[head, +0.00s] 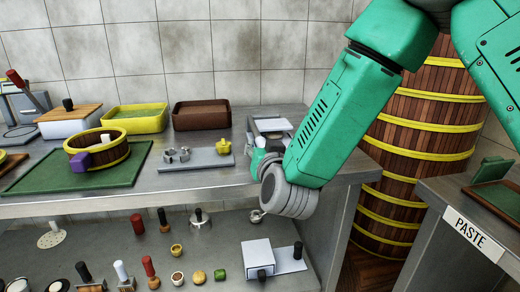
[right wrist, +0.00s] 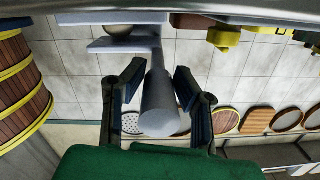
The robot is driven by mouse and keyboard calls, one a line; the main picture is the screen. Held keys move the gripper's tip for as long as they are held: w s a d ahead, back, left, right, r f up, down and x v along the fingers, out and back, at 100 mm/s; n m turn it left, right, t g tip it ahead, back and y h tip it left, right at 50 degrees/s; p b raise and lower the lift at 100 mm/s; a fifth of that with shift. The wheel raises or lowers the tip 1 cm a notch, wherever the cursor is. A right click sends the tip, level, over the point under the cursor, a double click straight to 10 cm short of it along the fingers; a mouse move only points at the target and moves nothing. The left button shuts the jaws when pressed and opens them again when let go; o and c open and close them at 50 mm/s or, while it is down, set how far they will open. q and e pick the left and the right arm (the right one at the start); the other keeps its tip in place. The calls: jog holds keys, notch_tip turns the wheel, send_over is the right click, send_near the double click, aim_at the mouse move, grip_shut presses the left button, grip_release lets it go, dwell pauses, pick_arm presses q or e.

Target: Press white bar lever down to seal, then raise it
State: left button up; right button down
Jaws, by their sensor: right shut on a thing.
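The sealer, a grey device with a white top plate (head: 273,125), stands at the right end of the upper steel table. Its pale bar lever (right wrist: 160,105) points toward the camera in the right wrist view, with grey plates (right wrist: 125,30) of the device behind it. My right gripper (right wrist: 158,82) has one finger on each side of the bar and is shut on it. In the head view my right gripper (head: 262,165) is low at the sealer's front, largely hidden by my wrist. The lever's exact angle cannot be told. My left gripper is not in view.
Left of the sealer are a grey tray (head: 205,160) with small metal rings, a brown bin (head: 201,115) and a yellow bin (head: 136,118). A wooden steamer tower (head: 425,125) stands close behind my right arm. A PASTE counter (head: 475,235) is at right. Small tools fill the lower shelf.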

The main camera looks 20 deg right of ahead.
jog(key=shift+s+f, duration=0.2)
jog(key=shift+f, duration=0.2)
jog(key=c, duration=1.4)
grip_release()
jog(key=shift+o, duration=0.6)
jog(key=shift+r, duration=0.15)
jog(key=v, duration=1.1)
jog(key=shift+s, duration=0.4)
jog(key=shift+a, duration=0.15)
